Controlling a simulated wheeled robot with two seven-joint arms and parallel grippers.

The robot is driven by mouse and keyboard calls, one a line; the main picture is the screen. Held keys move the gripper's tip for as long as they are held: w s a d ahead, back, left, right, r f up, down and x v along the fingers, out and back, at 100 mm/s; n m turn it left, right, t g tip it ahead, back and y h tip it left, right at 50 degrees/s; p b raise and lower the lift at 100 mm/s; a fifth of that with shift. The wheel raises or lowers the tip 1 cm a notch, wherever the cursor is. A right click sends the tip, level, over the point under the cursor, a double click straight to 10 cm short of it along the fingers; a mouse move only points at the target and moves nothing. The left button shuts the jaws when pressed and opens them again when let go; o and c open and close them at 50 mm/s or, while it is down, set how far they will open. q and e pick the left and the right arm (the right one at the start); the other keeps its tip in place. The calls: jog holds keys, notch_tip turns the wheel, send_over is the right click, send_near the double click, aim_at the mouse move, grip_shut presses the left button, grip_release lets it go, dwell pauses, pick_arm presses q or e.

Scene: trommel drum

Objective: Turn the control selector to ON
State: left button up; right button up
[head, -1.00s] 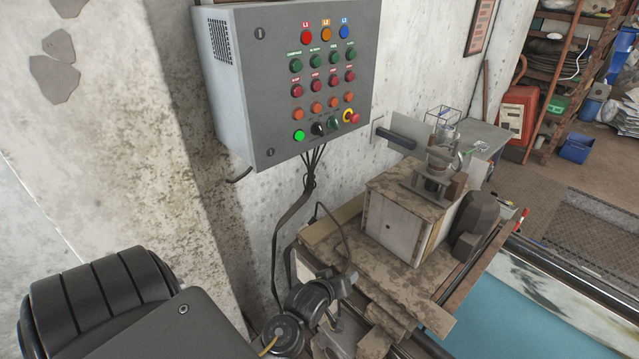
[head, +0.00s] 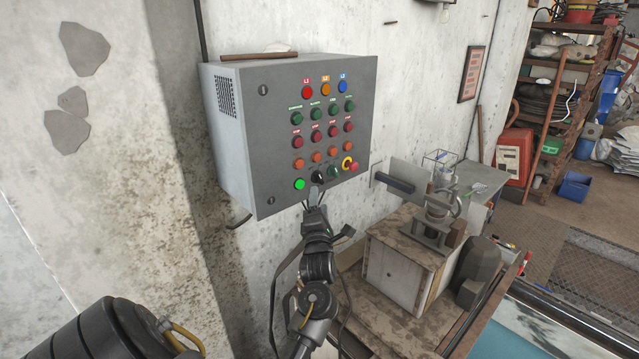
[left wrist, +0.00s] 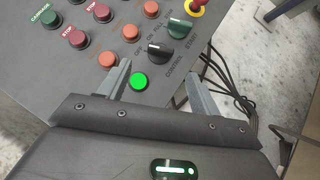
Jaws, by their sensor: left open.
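The control selector (head: 318,177) is a black knob in the bottom row of the grey control box (head: 240,165). In the left wrist view the black knob (left wrist: 160,52) sits above the CONTROL label, with OFF and ON printed over it. Which mark it points to is hard to tell. My left gripper (head: 315,194) is just below and in front of it. In the left wrist view its open fingers (left wrist: 157,70) stand on either side below the knob, apart from it, with a lit green lamp (left wrist: 139,81) between them. My right gripper is not in view.
Orange buttons (head: 316,156) are above. Cables hang below the box. A dirty machine block (head: 395,270) stands at lower right.

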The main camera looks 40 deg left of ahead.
aim_at(319, 180)
pick_arm(q)
jog(key=p+x, duration=0.1)
jog(key=x, duration=0.6)
jog(key=shift+w+a+r+p, duration=0.15)
jog(key=shift+w+a+p, duration=0.15)
jog(key=shift+p, duration=0.1)
jog(key=c, duration=1)
